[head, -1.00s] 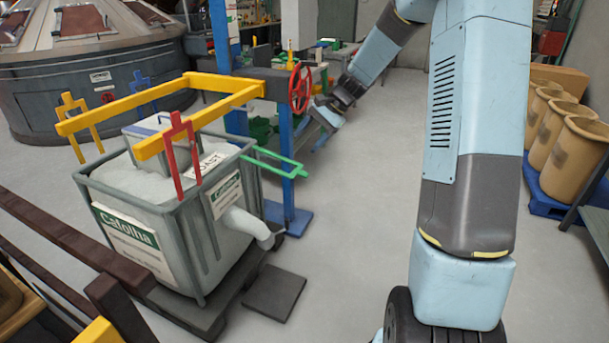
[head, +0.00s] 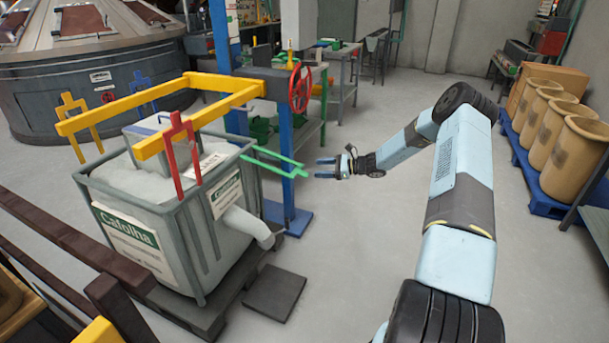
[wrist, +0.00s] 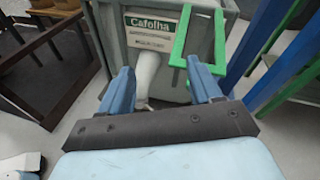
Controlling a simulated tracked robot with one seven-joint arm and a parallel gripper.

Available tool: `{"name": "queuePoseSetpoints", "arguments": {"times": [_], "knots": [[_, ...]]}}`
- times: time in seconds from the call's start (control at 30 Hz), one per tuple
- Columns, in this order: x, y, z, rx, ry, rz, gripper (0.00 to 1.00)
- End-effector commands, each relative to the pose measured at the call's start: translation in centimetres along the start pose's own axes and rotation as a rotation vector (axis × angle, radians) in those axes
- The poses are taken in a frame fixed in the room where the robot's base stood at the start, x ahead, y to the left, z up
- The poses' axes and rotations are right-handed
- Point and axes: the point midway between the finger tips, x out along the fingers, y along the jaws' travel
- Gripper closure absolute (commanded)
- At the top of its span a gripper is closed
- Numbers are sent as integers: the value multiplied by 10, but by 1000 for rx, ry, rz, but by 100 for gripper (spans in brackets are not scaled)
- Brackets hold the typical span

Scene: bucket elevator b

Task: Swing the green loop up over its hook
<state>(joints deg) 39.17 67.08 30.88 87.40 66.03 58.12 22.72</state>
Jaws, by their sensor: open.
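The green loop (head: 273,160) sticks out from the right side of the grey bin, roughly level, with a small tab at its outer end. In the wrist view the green loop (wrist: 183,47) stands ahead, its near end by the right finger. My gripper (head: 322,168) is open and empty, just right of the loop's outer end in the head view. In the wrist view my gripper (wrist: 165,88) has its blue fingers spread. I cannot tell whether the right finger touches the loop. Which part is the green loop's hook is not clear.
The grey bin (head: 183,235) holds pale material under a yellow frame (head: 190,80) with red, yellow and blue loops. A blue post (head: 287,150) and red handwheel (head: 300,88) stand behind the green loop. Tan barrels (head: 565,150) stand right. Floor between is clear.

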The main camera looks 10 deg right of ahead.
Motion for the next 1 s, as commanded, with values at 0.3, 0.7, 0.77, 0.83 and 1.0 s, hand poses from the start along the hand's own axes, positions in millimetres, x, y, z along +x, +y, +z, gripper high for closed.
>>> {"name": "queuePoseSetpoints", "arguments": {"times": [0.3,0.7,0.77,0.83,1.0], "knots": [[-19,-18,-82,209,-131,-197,36],[-7,-26,-98,255,-163,-243,36],[2,-28,-96,255,-163,-241,36],[14,-32,-95,255,-162,-241,36],[43,-39,-92,255,-162,-241,36]]}}
